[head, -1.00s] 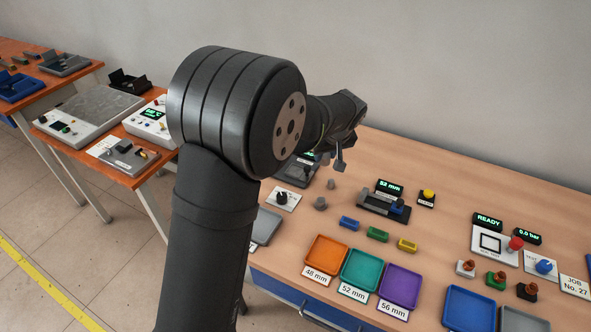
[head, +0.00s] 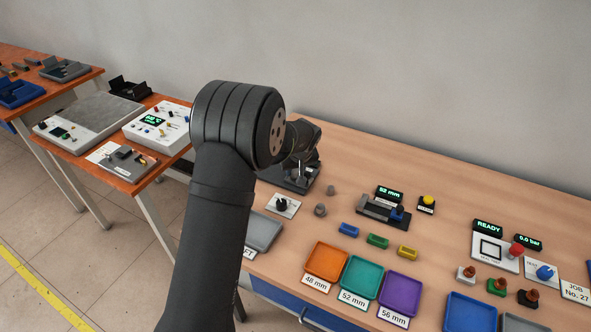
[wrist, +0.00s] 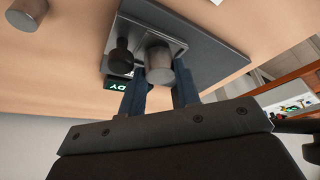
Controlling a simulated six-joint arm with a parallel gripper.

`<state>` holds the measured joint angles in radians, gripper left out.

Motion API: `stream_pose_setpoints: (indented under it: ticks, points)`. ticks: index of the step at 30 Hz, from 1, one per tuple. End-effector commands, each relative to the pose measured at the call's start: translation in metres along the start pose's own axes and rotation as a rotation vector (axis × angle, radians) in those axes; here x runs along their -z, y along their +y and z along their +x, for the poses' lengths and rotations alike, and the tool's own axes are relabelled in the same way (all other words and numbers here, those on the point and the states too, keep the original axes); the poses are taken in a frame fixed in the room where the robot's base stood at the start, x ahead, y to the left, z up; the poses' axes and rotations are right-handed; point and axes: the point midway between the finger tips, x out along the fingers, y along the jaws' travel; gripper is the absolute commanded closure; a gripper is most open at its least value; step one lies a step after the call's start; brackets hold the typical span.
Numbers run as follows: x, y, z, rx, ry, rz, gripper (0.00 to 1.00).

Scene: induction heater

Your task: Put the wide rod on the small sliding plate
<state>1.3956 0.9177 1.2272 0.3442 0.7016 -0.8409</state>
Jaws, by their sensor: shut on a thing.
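My gripper (wrist: 160,92) is shut on a grey metal cylinder, the wide rod (wrist: 159,66), whose round end face shows between the dark fingers. In the wrist view the rod appears over or against a small light-grey plate (wrist: 143,30), beside a dark knob (wrist: 122,56). I cannot tell whether rod and plate touch. The plate belongs to a dark flat device (wrist: 215,50), which also shows in the head view (head: 299,187). In the head view my wrist is above this device, and the rod and fingertips are hard to make out.
Two grey rods (head: 331,190) (head: 320,210) stand on the bench right of the device; one shows in the wrist view (wrist: 28,13). A white dial panel (head: 283,206) lies in front. Orange (head: 326,262), teal (head: 361,277) and purple trays (head: 399,287) line the bench's front.

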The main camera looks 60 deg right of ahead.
Motion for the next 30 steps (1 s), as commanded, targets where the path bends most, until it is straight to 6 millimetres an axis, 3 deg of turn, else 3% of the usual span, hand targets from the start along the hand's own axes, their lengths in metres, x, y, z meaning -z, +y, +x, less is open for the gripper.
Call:
stream_pose_setpoints:
  ticks: [11, 12, 15, 25, 30]
  points:
    - [-0.002, 0.001, 0.004, -0.001, 0.002, 0.000, 1.00]
    - [-0.002, 0.000, 0.005, -0.001, 0.002, 0.000, 0.66]
    - [-0.002, 0.000, 0.005, -0.001, 0.002, 0.000, 0.48]
    - [-0.001, 0.000, 0.002, -0.001, 0.002, 0.000, 0.48]
    - [0.000, 0.001, -0.018, -0.002, 0.004, 0.000, 0.48]
